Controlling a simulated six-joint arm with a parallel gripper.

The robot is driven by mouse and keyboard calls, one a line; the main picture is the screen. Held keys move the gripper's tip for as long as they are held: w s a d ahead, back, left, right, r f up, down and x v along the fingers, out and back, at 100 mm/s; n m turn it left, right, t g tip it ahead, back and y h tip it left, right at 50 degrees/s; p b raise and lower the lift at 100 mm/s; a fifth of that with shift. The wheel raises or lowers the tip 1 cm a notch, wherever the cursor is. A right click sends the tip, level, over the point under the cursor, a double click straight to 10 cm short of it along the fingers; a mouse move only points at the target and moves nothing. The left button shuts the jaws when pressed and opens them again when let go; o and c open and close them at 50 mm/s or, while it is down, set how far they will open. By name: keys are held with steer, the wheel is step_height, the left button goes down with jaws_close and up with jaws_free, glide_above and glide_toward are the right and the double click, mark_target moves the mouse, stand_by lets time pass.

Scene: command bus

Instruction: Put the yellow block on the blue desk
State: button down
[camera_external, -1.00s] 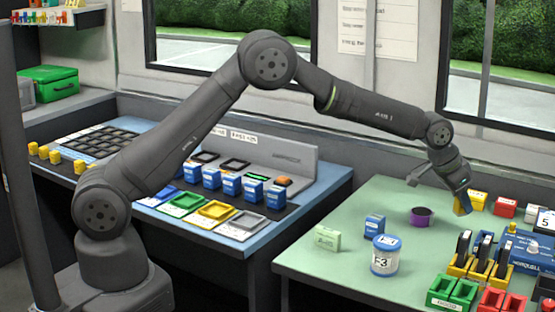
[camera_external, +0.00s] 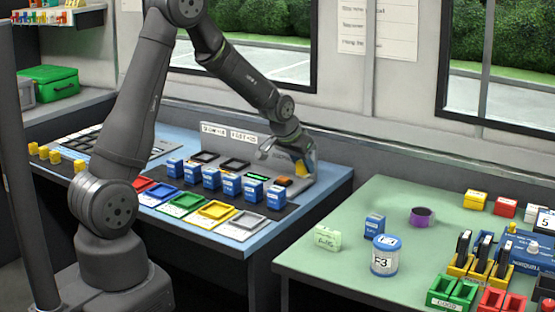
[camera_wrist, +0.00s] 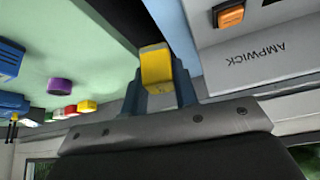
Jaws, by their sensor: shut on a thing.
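The yellow block (camera_external: 301,168) is between the fingers of my gripper (camera_external: 297,163), above the back right part of the blue desk (camera_external: 325,188). In the wrist view the block (camera_wrist: 156,66) sits between both fingertips, and my gripper (camera_wrist: 158,85) is shut on it. The block appears held in the air near the right end of the grey console; its exact height above the desk is hard to tell.
The grey console (camera_external: 312,158) stands along the back of the blue desk. Several blue blocks (camera_external: 211,178) and coloured trays (camera_external: 215,210) fill its middle. The green table (camera_external: 340,265) is at right, holding another yellow block (camera_external: 474,200) and a purple ring (camera_external: 422,216).

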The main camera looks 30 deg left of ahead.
steer(key=s+a, duration=0.2)
steer(key=a, duration=0.1)
steer(key=s+a+n, duration=0.1)
steer(key=s+a, duration=0.1)
steer(key=a, duration=0.2)
steer(key=s+a+n+y, duration=0.1)
steer(key=s+a, duration=0.2)
steer(key=a, duration=0.1)
steer(key=shift+f, duration=0.4)
steer(key=shift+w+a+r, duration=0.1)
steer(key=shift+a, duration=0.05)
steer(key=w+r+m+h, duration=0.1)
steer(key=w+r+m, duration=0.2)
steer(key=w+r, duration=0.1)
steer(key=shift+w+r+h, duration=0.3)
steer(key=shift+w+r, duration=0.1)
steer(key=shift+r, duration=0.05)
